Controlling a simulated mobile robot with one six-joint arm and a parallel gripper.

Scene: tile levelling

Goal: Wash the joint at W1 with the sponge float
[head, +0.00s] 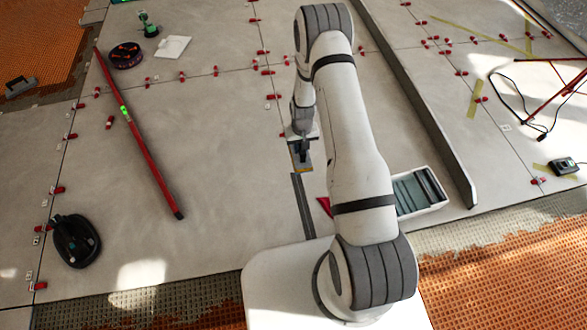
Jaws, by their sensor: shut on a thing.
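My gripper (304,146) points down near the middle of the floor and is shut on the sponge float (302,161). The float looks like a small grey block with a yellowish lower edge. The gripper and arm hide part of it. It is at or just above the tiles; I cannot tell if it touches. A dark grey strip (302,205), which looks like a joint line, runs from just below the float toward my base. No W1 mark is readable.
A white tray (446,202) with grey-green contents stands right of my arm. A red level (140,133) lies at left, a black device (76,241) at lower left. Several red clips (183,77) line the joints. A long dark bar (428,112) runs at right. Open tile lies left of the strip.

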